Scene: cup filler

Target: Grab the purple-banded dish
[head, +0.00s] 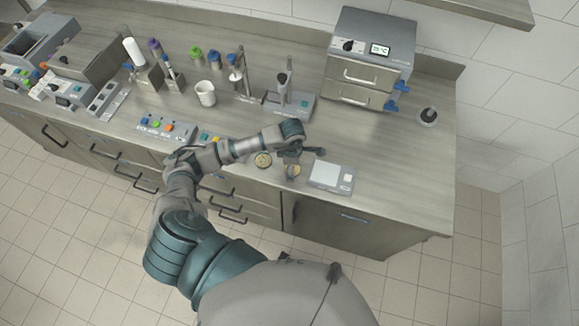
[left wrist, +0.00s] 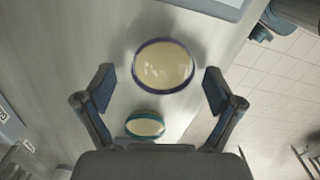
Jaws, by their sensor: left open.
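The purple-banded dish (left wrist: 163,66) has a pale cream content and a dark purple-blue rim. In the left wrist view it lies at upper middle, just beyond and between the fingertips of my open left gripper (left wrist: 158,86). In the head view the dish (head: 294,171) is partly hidden under my left gripper (head: 301,160), which hangs over the counter's front part. No contact shows between fingers and dish. A teal-banded dish (left wrist: 145,125) lies nearer the gripper's palm, partly hidden by it; it also shows in the head view (head: 263,160). My right gripper is not in view.
A white scale (head: 328,177) stands just right of the dishes. A grey drawer unit (head: 368,65), a stand (head: 290,100) and a white cup (head: 205,93) are farther back.

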